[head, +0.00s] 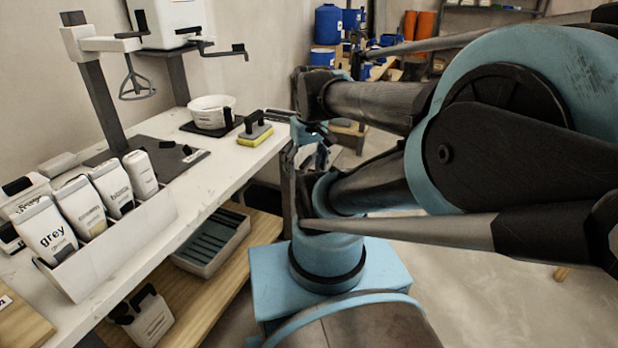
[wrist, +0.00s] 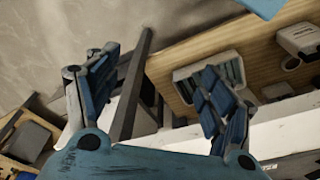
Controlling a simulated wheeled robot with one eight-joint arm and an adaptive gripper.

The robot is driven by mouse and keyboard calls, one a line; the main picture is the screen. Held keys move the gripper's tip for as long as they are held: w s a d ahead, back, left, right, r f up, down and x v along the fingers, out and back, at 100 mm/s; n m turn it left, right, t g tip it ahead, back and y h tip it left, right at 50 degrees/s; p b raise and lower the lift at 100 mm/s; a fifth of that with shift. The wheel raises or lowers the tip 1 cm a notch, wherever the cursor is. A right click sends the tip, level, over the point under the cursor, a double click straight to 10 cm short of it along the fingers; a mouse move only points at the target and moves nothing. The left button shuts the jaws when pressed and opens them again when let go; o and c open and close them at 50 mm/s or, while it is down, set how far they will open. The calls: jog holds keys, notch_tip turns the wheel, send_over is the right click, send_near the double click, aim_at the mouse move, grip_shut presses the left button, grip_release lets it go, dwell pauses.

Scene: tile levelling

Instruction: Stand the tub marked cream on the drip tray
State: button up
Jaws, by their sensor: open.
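Several white tubs stand in a white rack (head: 125,238) at the left of the bench. The front one is the grey tub (head: 47,235), and another reads like basalt (head: 112,190). The tub between them (head: 80,208) has a label too small to read, and so does the far end tub (head: 141,174). I cannot tell which is marked cream. A dark flat plate (head: 188,152) lies under the mixer stand; I cannot tell if it is the drip tray. My gripper (wrist: 158,98) is open and empty, its fingers wide apart, away from the tubs near the bench edge.
A white bowl (head: 211,111) stands on a black mat, with a yellow-edged sponge float (head: 255,134) beside it. The mixer stand (head: 98,90) rises behind the rack. A grey ribbed tray (head: 213,243) is on the wooden lower shelf. The bench front strip is clear.

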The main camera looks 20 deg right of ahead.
jog(key=s+f+m, duration=0.2)
jog(key=f, duration=0.1)
jog(key=shift+d+f, duration=0.1)
jog(key=shift+d, duration=0.3)
jog(key=shift+s, duration=0.1)
